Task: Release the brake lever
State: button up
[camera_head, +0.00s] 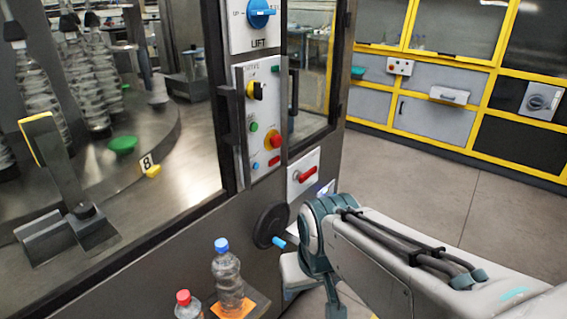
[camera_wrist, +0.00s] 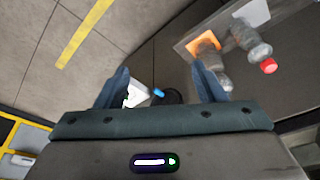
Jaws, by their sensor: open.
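A red lever (camera_head: 305,175) sits on a white plate (camera_head: 296,190) low on the machine's front, below the control panel; no label on it is readable, so I cannot be sure it is the brake lever.
A black handwheel (camera_head: 270,225) with a blue handle (camera_head: 279,243) is close below the plate. The control panel (camera_head: 262,125) has knobs and buttons. Floor is clear at right.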

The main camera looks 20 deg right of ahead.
aim_at(296, 175)
jog(key=u, duration=0.05)
jog(key=k, duration=0.65)
jog(key=z, duration=0.9)
jog(key=i, duration=1.6)
jog(key=u, duration=0.85)
